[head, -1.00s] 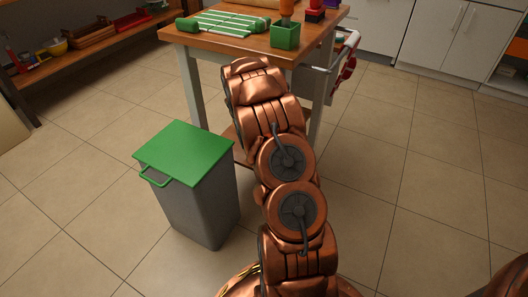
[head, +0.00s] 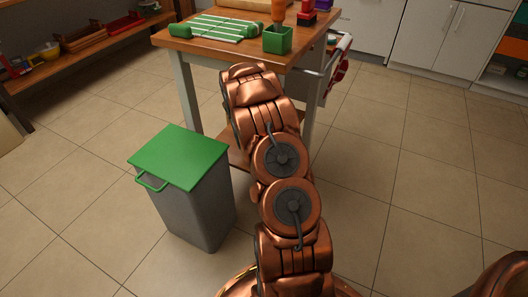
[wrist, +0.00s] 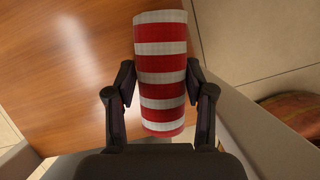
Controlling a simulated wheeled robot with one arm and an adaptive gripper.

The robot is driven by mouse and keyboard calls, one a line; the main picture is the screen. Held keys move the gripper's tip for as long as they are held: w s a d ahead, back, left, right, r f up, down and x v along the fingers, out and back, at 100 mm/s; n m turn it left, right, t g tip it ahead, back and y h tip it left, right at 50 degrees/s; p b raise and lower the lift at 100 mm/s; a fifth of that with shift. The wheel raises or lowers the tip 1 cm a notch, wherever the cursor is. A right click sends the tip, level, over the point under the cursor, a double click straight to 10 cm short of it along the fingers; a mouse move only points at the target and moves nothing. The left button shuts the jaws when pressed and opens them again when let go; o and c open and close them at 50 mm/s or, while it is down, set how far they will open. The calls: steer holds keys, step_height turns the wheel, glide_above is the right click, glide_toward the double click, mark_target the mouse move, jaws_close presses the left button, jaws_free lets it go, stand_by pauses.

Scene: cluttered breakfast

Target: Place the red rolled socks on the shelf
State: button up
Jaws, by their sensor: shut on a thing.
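In the wrist view my gripper (wrist: 160,92) is shut on the rolled socks (wrist: 161,65), a roll with red and white stripes. One finger sits on each side of the roll, and its far end sticks out past the fingers. A wooden surface (wrist: 70,70) lies below the roll on the left, and tiled floor shows on the right. In the head view my arm hides the gripper and the socks. A wooden shelf (head: 75,58) stands at the upper left of the head view; I cannot tell whether it is the one named.
A wooden table (head: 190,45) bears a green-striped mat (head: 215,28) and a green box (head: 277,39). A grey bin with a green lid (head: 180,157) stands left of my arm. White cabinets (head: 440,40) line the back. The floor on the right is clear.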

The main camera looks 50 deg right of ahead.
steer(key=shift+f, duration=0.4)
steer(key=o, duration=1.2)
steer(key=shift+o, duration=0.6)
steer(key=shift+o, duration=0.7)
steer(key=shift+r, duration=0.1)
steer(key=v, duration=0.6)
steer(key=shift+a+r, duration=0.4)
steer(key=shift+r, duration=0.4)
steer(key=shift+s, duration=0.1)
